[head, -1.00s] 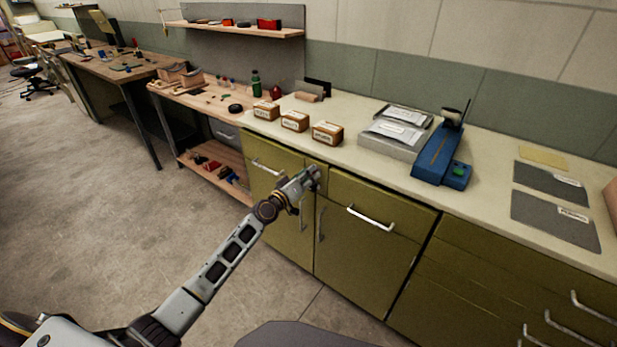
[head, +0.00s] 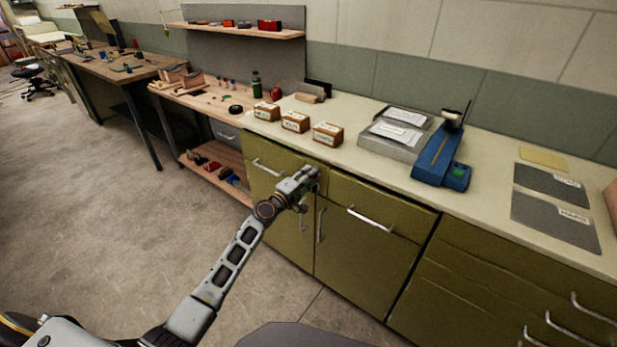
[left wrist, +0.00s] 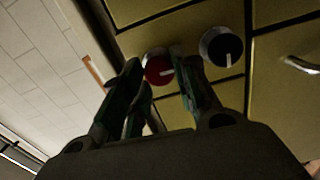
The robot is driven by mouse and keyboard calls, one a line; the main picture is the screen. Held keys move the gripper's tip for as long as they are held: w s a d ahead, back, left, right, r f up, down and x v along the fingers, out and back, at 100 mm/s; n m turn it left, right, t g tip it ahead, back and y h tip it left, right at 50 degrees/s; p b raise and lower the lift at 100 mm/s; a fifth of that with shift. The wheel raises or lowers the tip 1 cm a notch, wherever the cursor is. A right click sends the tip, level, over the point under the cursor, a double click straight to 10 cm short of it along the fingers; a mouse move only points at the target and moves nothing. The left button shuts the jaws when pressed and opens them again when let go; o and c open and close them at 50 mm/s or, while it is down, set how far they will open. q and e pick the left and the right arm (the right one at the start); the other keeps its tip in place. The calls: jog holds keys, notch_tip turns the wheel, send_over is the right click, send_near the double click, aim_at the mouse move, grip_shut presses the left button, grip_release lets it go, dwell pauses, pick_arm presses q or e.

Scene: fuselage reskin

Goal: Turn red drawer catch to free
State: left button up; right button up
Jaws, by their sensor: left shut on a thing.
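In the left wrist view a round red catch (left wrist: 158,70) with a pale line on its face sits on the olive cabinet front. My left gripper (left wrist: 158,75) is shut on it, one finger on each side. A black round catch (left wrist: 222,46) with a white line is just to the right. In the head view my left gripper (head: 310,180) is at the cabinet front between two drawers, and it hides the catches. My right gripper is in neither view.
Olive drawers with metal handles (head: 371,218) flank the gripper. The pale worktop (head: 350,103) above holds wooden boxes (head: 328,134), a grey tray (head: 388,148) and a blue device (head: 440,155). Open floor (head: 110,240) lies at the left.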

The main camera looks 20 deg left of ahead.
pick_arm(q)
jog(key=shift+n, duration=0.4)
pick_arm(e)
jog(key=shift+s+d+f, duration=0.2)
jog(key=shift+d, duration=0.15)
pick_arm(q)
jog(key=o, duration=0.9)
jog(key=shift+o, duration=0.4)
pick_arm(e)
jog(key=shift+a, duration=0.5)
pick_arm(q)
jog(key=v, duration=1.2)
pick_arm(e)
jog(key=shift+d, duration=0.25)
